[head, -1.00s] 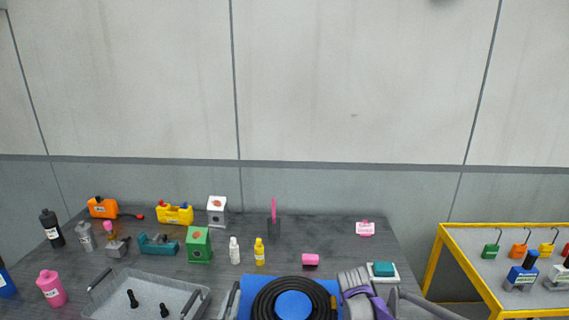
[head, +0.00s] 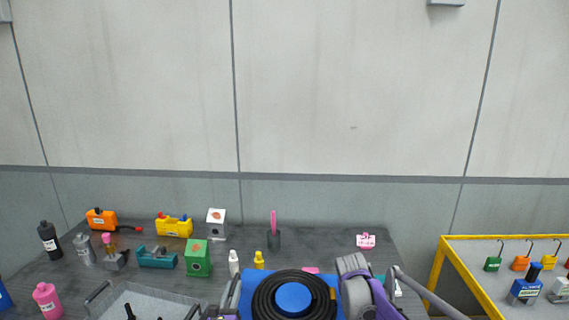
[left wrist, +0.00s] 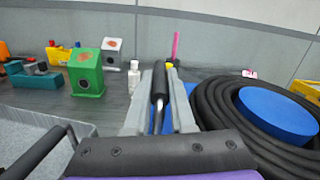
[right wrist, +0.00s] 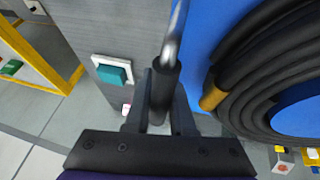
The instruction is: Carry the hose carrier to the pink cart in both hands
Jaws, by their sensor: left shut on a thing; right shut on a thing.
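The hose carrier is a blue board (head: 258,279) with a coiled black hose (head: 262,300) around a blue hub (head: 293,297), low in the middle of the head view. My left gripper (left wrist: 160,95) is shut on the carrier's dark handle grip at its left side. My right gripper (right wrist: 160,98) is shut on the other grip, whose metal rod runs up along the blue board. In the head view, my left gripper (head: 222,312) shows only partly at the bottom edge. The pink cart is not recognisable in any view.
A dark table (head: 320,250) holds bottles, a green box (head: 198,257), a yellow device (head: 174,226) and a pink-labelled block (head: 365,241). A grey bin (head: 150,303) stands at front left. A yellow-framed table (head: 437,272) stands at right.

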